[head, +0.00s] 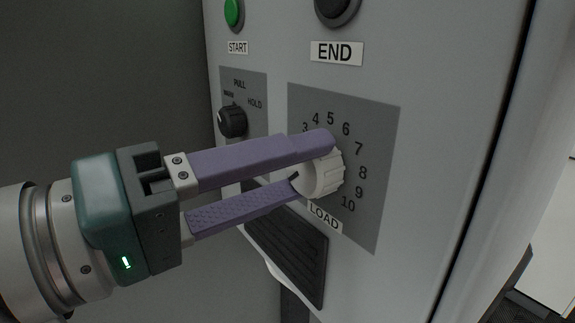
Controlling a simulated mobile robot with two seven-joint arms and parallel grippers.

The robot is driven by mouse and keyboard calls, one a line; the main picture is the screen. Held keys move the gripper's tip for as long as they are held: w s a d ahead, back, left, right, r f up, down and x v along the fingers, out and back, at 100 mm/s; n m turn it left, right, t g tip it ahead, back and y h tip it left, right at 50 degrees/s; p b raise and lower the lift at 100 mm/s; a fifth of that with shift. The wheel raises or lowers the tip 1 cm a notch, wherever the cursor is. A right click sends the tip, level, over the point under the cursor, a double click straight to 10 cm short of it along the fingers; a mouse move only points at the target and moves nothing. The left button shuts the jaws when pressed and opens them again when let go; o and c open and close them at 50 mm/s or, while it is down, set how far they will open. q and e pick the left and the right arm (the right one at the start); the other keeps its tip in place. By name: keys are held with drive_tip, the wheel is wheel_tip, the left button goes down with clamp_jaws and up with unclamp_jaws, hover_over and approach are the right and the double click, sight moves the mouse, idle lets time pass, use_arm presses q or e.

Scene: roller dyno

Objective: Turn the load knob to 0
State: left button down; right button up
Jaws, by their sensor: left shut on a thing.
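The load knob (328,175) is white and ridged. It sits on a dark grey dial plate (375,215) on the front of the cabinet, with a LOAD label (324,216) just below it. Numbers 3 to 10 show around its top and right; the lower numbers are hidden behind my gripper. My left gripper (312,166) comes in from the left with its purple fingers around the knob, one above and one below, shut on it. I cannot tell which number the knob points to. My right gripper is not in view.
A black PULL/HOLD selector knob (232,122) sits left of the dial, just behind the upper finger. A green START button (233,12) and a dark END button (337,9) are above. A dark slotted vent (300,258) lies below the fingers.

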use_arm(q)
drive_tip(key=shift+n, duration=0.3)
drive_tip(key=shift+c, duration=1.3)
unclamp_jaws()
drive_tip(key=shift+s+a+f, duration=0.15)
drive_tip(key=shift+s+a, duration=0.1)
drive_tip(key=shift+a, duration=0.15)
drive_tip(key=b+v, duration=0.5)
drive_tip(key=v, duration=0.4)
